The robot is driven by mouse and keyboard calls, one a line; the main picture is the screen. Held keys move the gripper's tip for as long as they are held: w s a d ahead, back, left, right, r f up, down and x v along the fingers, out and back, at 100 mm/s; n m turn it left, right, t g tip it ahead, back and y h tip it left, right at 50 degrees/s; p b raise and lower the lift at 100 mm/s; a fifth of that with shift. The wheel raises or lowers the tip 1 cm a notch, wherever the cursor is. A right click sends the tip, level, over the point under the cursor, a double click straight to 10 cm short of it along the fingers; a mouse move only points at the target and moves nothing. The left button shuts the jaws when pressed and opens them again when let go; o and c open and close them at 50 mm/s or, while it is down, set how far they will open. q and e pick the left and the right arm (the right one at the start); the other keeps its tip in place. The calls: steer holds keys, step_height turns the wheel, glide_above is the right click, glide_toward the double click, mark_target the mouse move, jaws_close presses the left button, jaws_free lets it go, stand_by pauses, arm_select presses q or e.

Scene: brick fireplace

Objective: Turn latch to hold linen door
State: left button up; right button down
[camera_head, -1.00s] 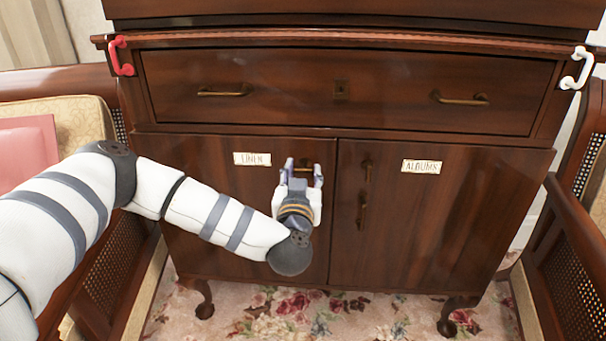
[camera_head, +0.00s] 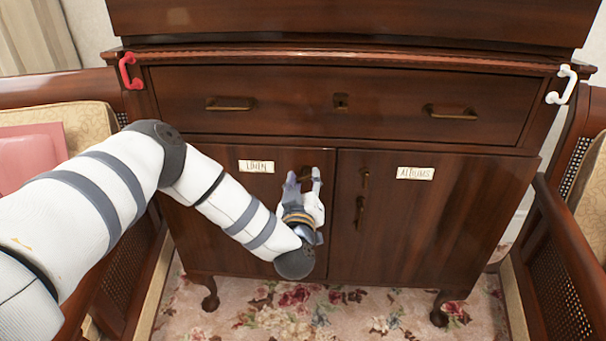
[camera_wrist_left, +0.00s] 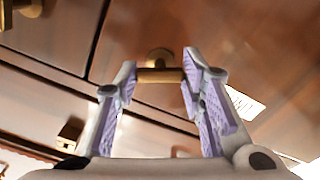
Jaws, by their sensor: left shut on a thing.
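The linen door (camera_head: 240,215) is the left of two dark wood cabinet doors, marked by a cream LINEN label (camera_head: 256,166). It looks closed. My left gripper (camera_head: 304,176) is at the door's upper right corner, shut on a small brass latch (camera_wrist_left: 160,75). In the left wrist view the latch's bar lies crosswise between the two purple-padded fingers (camera_wrist_left: 158,85), with its round mount just beyond. In the head view the fingers hide most of the latch. My right gripper is in neither view.
The albums door (camera_head: 430,230) is on the right, with its own label (camera_head: 415,173), latch and handle (camera_head: 360,210). A wide drawer (camera_head: 340,103) is above. A red handle (camera_head: 130,71) and a white handle (camera_head: 562,84) are on the cabinet's upper corners. Chairs flank both sides.

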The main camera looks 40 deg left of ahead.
arm_select(q)
steer(key=n, duration=1.2)
steer(key=shift+b, duration=0.4)
steer(key=shift+n, duration=0.3)
steer(key=o, duration=1.2)
steer(key=shift+c, duration=0.2)
